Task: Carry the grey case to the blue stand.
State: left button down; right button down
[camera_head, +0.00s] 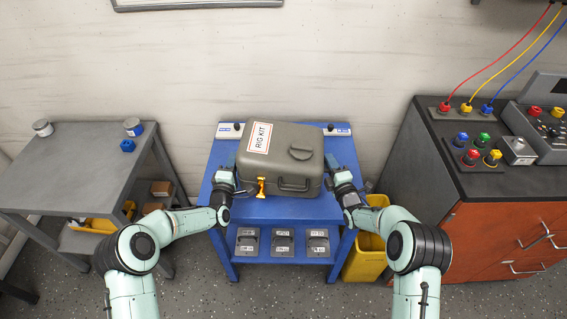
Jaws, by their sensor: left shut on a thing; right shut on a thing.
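The grey case (308,169) has a white "RIG KIT" label and an orange latch tag on its front. It is upright over the top of the blue stand (270,210); I cannot tell whether it rests on the top or hangs slightly above it. My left gripper (226,172) is shut on the left side of the case. My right gripper (334,170) is shut on its right side. The fingertips are partly hidden against the case.
A grey cart (70,170) with cans stands left, and a dark-topped cabinet (495,185) with cables and knobs stands right. A yellow bin (364,262) is beside the stand. Several small grey boxes (283,243) sit on its lower shelf. The wall is close behind.

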pick_arm(q)
jog(key=shift+a, duration=0.15)
